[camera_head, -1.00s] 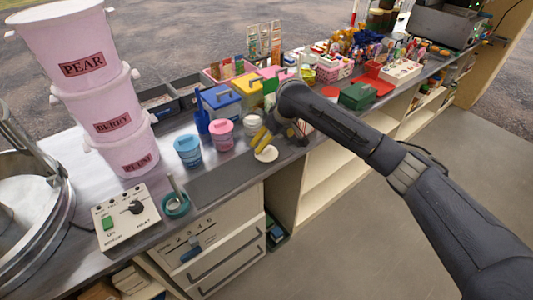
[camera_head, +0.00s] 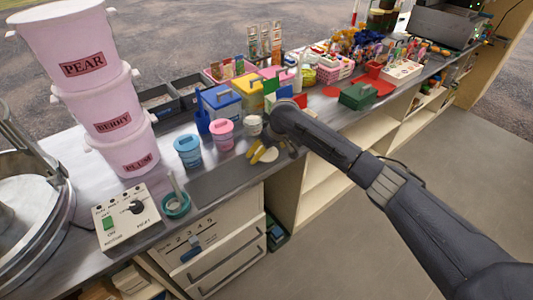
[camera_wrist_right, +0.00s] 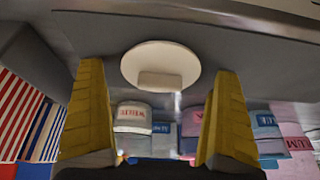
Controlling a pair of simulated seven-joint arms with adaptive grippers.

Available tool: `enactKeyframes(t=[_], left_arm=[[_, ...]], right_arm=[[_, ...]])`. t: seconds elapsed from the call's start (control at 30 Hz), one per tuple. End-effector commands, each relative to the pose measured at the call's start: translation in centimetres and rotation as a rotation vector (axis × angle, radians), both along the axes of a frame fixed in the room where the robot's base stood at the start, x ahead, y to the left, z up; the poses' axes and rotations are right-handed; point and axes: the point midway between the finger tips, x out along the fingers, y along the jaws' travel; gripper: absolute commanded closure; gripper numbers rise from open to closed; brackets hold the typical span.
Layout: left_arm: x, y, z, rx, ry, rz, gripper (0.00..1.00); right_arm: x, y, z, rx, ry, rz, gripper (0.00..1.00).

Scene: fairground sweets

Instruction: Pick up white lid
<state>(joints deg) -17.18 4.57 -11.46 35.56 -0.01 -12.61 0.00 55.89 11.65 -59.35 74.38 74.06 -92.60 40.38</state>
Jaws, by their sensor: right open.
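The white lid (camera_head: 270,155) is a round disc lying on the grey counter near its front edge, in front of the tubs. In the right wrist view the lid (camera_wrist_right: 160,55) shows whole, with a raised block-like handle on it. My right gripper (camera_head: 257,151) has yellow fingers and is low over the counter at the lid, partly covering it in the head view. In the wrist view the right gripper (camera_wrist_right: 160,85) is open, one finger on each side of the handle, with nothing held. Contact cannot be told. My left gripper is not in view.
A white tub (camera_head: 252,125), a pink tub (camera_head: 223,136) and a blue tub (camera_head: 188,151) stand behind and left of the lid. A dark mat (camera_head: 222,180) lies to its left. Coloured boxes crowd the counter behind. A control box (camera_head: 127,217) stands at front left.

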Motion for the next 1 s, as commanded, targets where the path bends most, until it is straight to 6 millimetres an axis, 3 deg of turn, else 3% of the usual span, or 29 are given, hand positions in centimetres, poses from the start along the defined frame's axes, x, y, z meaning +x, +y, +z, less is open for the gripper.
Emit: enactKeyframes(t=[0.27,0.67,1.0], left_arm=[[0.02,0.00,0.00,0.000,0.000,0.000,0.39],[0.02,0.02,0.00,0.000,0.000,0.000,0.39],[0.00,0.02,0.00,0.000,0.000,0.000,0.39]], right_arm=[[0.04,-0.01,-0.14,0.000,0.000,0.000,0.01],[0.03,-0.01,-0.12,0.000,0.000,0.000,0.47],[0.04,-0.02,-0.09,-0.001,0.001,0.000,0.48]])
